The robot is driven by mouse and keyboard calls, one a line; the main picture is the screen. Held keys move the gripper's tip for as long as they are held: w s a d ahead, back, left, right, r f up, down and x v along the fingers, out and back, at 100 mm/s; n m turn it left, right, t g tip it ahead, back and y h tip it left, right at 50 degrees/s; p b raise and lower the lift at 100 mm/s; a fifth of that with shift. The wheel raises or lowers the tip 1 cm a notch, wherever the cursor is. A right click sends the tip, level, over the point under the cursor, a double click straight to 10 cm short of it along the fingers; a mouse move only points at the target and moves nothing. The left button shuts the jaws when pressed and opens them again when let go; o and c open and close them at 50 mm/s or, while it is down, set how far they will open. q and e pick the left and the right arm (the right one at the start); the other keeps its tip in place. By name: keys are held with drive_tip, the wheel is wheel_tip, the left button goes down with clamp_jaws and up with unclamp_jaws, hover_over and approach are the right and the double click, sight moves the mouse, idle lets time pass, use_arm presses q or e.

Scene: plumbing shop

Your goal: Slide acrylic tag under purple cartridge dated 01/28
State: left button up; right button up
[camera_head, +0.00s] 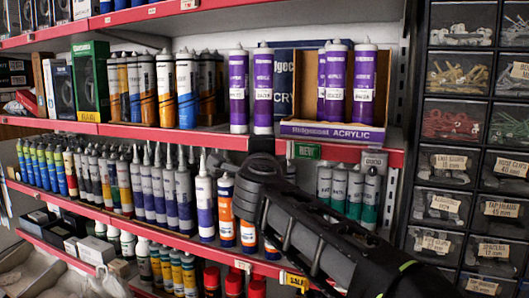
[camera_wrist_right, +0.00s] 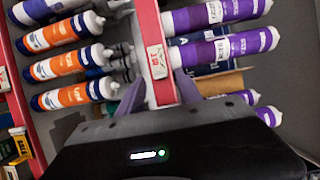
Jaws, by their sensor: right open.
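Two purple cartridges (camera_head: 238,92) (camera_head: 263,92) stand on the upper red shelf, left of an open carton (camera_head: 332,133) marked ACRYLIC that holds several more (camera_head: 364,88). They carry white date labels, too small to read surely. In the right wrist view, turned sideways, the two loose cartridges (camera_wrist_right: 215,14) (camera_wrist_right: 228,50) lie right of the red shelf edge. A small white tag with red print (camera_wrist_right: 156,61) sits on that edge, level with the second one. My right gripper (camera_wrist_right: 158,90) is open, its fingers either side of the edge, just beside the tag. My left gripper is out of view.
Orange and blue cartridges (camera_head: 226,210) and green ones (camera_head: 354,192) stand on the shelf below. A green NEW sign (camera_head: 306,150) hangs under the upper shelf edge right of my gripper. Parts drawers (camera_head: 455,120) stand at the right.

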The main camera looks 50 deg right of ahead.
drive_tip(key=v, duration=0.6)
drive_tip(key=shift+s+a+b, duration=0.15)
drive_tip(key=shift+b, duration=0.25)
drive_tip(key=shift+f, duration=0.1)
